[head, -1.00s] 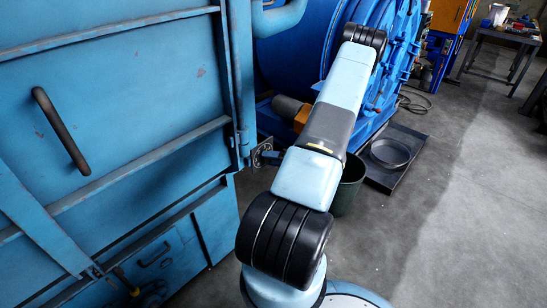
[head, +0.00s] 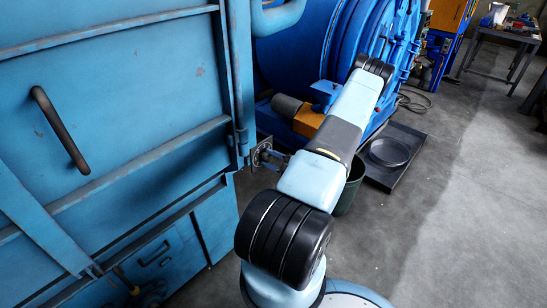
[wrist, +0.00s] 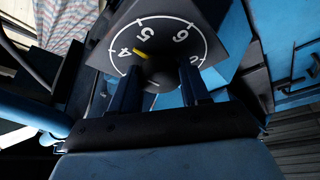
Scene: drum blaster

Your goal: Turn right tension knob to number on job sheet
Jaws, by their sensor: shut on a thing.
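In the wrist view, a dark dial plate (wrist: 208,22) carries a white ring with numerals; 4, 5 and 6 are readable. A dark round tension knob (wrist: 160,74) sits at its middle. Its yellow mark (wrist: 141,56) points between 4 and 5, seemingly nearer 4. My gripper (wrist: 161,88) has a finger on each side of the knob and is shut on it. I cannot tell from these views whether this is the right knob. No job sheet is readable.
In the head view, a large blue cabinet (head: 130,80) fills the left. The blue drum machine (head: 330,40) stands behind my arm, with a dark bin (head: 350,185) and black tray (head: 390,155) beside it. A workbench (head: 505,38) is far right. Floor at right is clear.

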